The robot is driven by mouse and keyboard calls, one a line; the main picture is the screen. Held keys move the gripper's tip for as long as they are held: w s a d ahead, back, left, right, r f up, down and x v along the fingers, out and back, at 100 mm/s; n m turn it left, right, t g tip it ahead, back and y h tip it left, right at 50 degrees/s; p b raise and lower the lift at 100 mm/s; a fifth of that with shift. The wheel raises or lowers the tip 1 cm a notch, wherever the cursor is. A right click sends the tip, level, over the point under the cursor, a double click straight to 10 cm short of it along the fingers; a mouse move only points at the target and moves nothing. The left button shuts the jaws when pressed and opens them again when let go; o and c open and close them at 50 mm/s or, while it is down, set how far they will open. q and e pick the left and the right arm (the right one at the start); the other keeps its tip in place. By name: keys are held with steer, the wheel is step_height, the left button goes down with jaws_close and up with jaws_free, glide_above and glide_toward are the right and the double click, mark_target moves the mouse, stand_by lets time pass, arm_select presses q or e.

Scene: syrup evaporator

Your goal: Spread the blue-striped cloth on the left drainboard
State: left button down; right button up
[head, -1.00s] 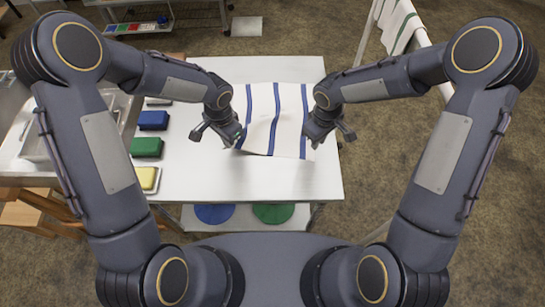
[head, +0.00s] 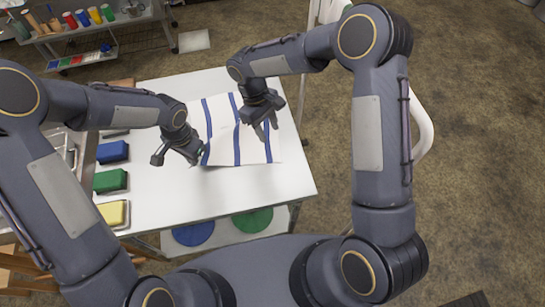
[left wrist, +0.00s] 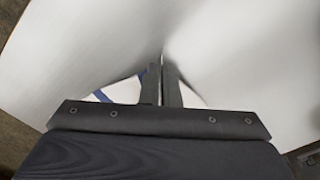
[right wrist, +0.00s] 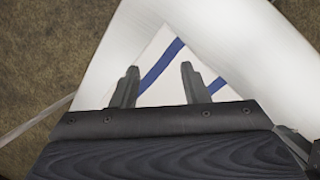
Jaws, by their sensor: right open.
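The blue-striped cloth (head: 222,128), white with blue stripes, lies on the white table (head: 245,184). Its near left corner is at my left gripper (head: 200,153). The left wrist view shows the left fingers (left wrist: 160,84) together, with white cloth drawn into a fold between them. My right gripper (head: 270,128) is open and empty above the cloth's right part; its spread fingers (right wrist: 157,85) show in the right wrist view, with the striped cloth (right wrist: 160,62) below and apart. The right gripper hides part of the cloth. I cannot tell which surface is the left drainboard.
Blue (head: 112,151), green (head: 110,180) and yellow (head: 112,212) blocks line the table's left edge. A metal basin (head: 62,148) is partly hidden behind my left arm. Blue (head: 193,234) and green (head: 252,220) discs sit on a lower shelf. The near table top is clear.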

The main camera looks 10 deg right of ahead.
mark_target(277, 158)
steer(key=shift+g, duration=0.3)
steer(key=x, duration=0.9)
steer(key=shift+s+a, duration=0.1)
steer(key=shift+a, duration=0.1)
steer(key=shift+c, duration=0.3)
jaws_close()
steer(key=shift+r, duration=0.1)
steer(key=shift+r, duration=2.45)
